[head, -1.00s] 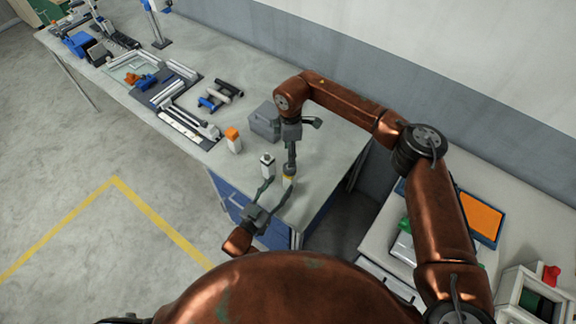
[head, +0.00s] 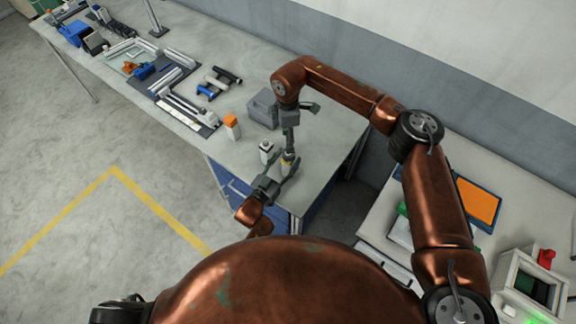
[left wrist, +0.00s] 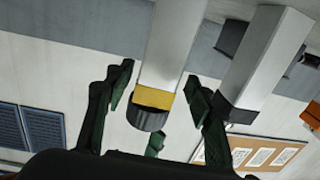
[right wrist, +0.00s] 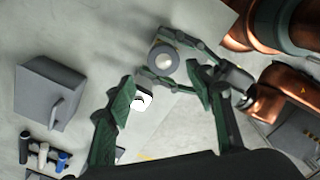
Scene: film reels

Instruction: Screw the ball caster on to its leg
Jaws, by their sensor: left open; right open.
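In the left wrist view, a pale square leg (left wrist: 172,55) has a yellow band and a dark round piece (left wrist: 146,118) on its end, which looks like the ball caster. My left gripper (left wrist: 158,80) is open, with one finger on each side of this leg. In the right wrist view the round piece (right wrist: 163,60) shows end-on with a pale centre. How far it is screwed on cannot be told. My right gripper (right wrist: 160,95) is open and empty above. In the head view my right gripper (head: 289,150) points down over the yellow-banded leg, partly hiding it.
A second leg with a dark end (left wrist: 262,60) stands close beside the first. An orange-topped post (head: 231,127) and a grey box (head: 262,108) are nearby. Trays of parts fill the table further left. The table front edge is close to my left gripper.

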